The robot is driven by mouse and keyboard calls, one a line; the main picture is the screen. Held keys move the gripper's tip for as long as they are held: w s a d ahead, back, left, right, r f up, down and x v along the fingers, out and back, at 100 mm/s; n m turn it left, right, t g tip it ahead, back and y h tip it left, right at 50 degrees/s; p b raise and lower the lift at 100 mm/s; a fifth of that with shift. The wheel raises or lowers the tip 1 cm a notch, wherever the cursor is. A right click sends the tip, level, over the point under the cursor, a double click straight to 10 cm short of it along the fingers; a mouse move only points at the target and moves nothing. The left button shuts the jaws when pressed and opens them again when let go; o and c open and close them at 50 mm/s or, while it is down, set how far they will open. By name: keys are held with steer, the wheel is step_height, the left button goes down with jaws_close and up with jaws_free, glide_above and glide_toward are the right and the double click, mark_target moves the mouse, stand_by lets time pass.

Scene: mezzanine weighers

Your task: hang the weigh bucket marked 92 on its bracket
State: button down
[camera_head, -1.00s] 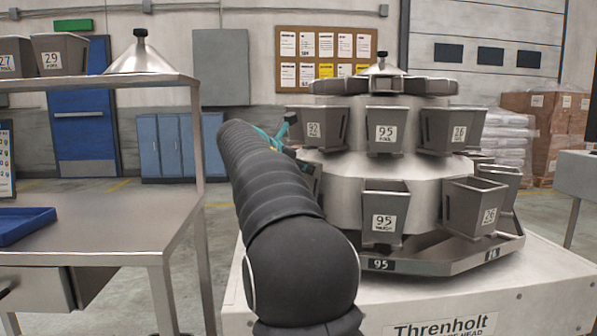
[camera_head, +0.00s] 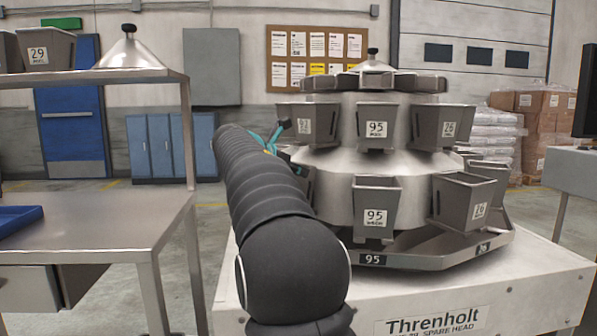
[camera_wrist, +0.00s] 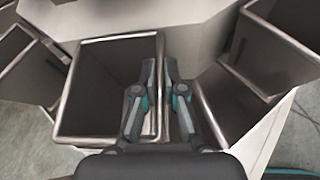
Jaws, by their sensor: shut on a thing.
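In the wrist view my gripper (camera_wrist: 161,82) is shut on the right wall of an open grey metal bucket (camera_wrist: 95,41). One finger is inside the bucket and one outside; no mark shows on it there. In the head view my gripper is mostly hidden behind my arm; only teal parts (camera_head: 275,135) show. An upper-row bucket marked 92 (camera_head: 305,127) hangs on the machine just right of these parts. Below it, my arm mostly hides the lower ring's left side, so I cannot see the 92 bracket or whether the held bucket touches it.
Weigh bucket 95 (camera_head: 375,212) and a bucket marked 26 (camera_head: 466,200) are on the lower ring. In the wrist view, other buckets stand close on the left (camera_wrist: 28,65) and right (camera_wrist: 285,45). A steel table (camera_head: 95,235) is at left, with open floor between.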

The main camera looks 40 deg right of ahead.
steer(key=shift+f, duration=0.35)
steer(key=c, duration=1.2)
jaws_free()
steer(key=shift+f, duration=0.1)
steer(key=shift+a, duration=0.1)
steer(key=v, duration=1.2)
